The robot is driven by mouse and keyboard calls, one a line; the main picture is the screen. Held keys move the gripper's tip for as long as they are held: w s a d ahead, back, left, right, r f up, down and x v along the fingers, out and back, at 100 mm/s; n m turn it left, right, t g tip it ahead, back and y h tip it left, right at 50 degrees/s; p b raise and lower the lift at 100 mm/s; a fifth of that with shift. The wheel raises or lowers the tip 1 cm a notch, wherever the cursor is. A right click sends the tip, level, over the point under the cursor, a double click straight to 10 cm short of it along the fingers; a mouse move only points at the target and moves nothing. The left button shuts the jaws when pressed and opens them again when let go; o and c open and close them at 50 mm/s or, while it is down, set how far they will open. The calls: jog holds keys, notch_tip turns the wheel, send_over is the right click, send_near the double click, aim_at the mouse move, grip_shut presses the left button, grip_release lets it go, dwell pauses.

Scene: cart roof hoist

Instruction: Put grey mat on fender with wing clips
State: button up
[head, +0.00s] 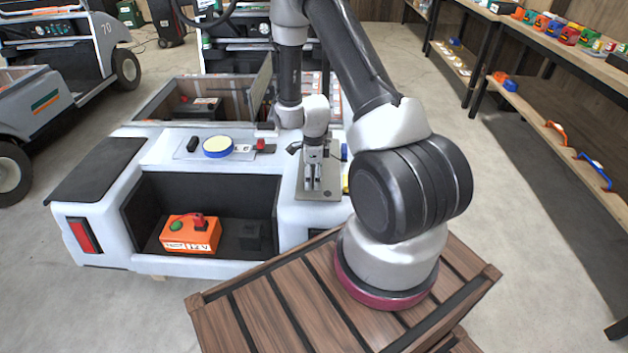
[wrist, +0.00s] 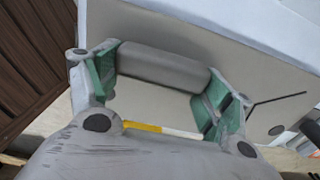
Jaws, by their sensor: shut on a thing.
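The grey mat (head: 304,190) appears to lie on the right fender of the white cart (head: 322,214), its near edge close to the fender's front edge. A plain grey panel, apparently the mat, also fills much of the wrist view (wrist: 255,85). My gripper (head: 313,186) points down over the mat. In the wrist view its green-padded fingers (wrist: 165,78) are closed on the ends of a grey rounded bar (wrist: 165,65), apparently the mat's grip. A small dark piece (head: 293,148) sits at the mat's far left; I cannot tell if it is a wing clip. My arm hides the far right.
A black mat (head: 98,170) covers the left fender. An orange battery box (head: 190,234) sits in the open bay. Shelves with coloured parts (head: 560,60) stand right; floor between is clear.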

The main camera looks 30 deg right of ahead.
jog(key=shift+f, duration=1.15)
jog(key=shift+f, duration=0.1)
jog(key=o, duration=1.3)
